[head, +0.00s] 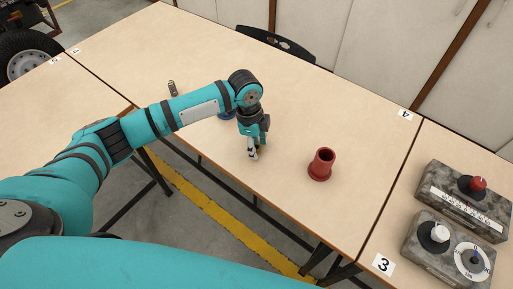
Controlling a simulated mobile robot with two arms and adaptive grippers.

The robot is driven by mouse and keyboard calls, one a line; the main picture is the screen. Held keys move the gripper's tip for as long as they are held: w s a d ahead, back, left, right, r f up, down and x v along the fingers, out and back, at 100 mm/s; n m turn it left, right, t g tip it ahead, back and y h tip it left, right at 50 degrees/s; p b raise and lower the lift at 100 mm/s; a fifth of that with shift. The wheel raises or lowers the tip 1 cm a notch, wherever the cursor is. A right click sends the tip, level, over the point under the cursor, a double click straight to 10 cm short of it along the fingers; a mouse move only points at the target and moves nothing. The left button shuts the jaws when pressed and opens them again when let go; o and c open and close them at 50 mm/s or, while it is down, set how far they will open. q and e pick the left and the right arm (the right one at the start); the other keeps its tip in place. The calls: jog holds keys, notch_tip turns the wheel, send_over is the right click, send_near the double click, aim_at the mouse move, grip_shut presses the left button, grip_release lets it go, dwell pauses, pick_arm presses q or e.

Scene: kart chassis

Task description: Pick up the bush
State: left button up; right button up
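The bush looks to be the red flanged sleeve (321,164). It stands upright on the wooden table, its flange down and its open end up, near the table's front edge. My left gripper (253,154) points down over the table to the left of the red bush, clearly apart from it. Its fingertips are small and seen close together, so I cannot tell whether they are open or shut. My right gripper is not in view.
A dark coil spring (172,88) stands further left on the table. A blue part (225,115) is partly hidden behind my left arm. Two grey control boxes (463,199) stand on the table at right. A dark chair (277,42) is behind. The table around the bush is clear.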

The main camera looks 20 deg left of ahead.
pick_arm(q)
grip_shut()
jog(key=shift+r, duration=0.2)
